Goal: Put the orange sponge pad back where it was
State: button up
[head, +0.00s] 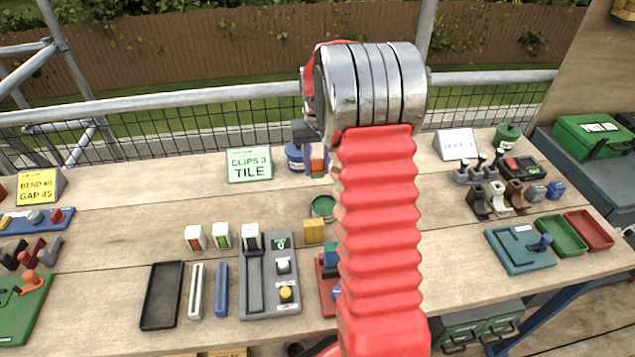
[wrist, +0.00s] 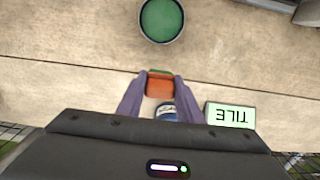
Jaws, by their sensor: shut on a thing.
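The orange sponge pad (wrist: 160,88), with a green layer along one side, is between the two purple fingers of my gripper (wrist: 159,82) in the wrist view. The gripper is shut on it. In the head view the pad (head: 317,166) shows small at the fingers, left of my red arm, near the back of the bench. A round green-topped dish (head: 323,207) lies nearer the front; it also shows at the top of the wrist view (wrist: 162,20). I cannot tell whether the pad touches the bench.
A blue pot (head: 294,156) stands close behind the fingers, with the CLIPS 3 TILE sign (head: 249,164) to its left. A yellow block (head: 314,231) and a grey switch panel (head: 270,275) stand in front. My arm hides part of the bench. Bare wood lies left of the dish.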

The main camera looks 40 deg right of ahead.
aim_at(317, 160)
jog(key=shift+f, duration=1.2)
jog(key=shift+f, duration=1.85)
jog(key=shift+f, duration=0.1)
jog(key=o, duration=1)
notch_tip(317, 160, up, 12)
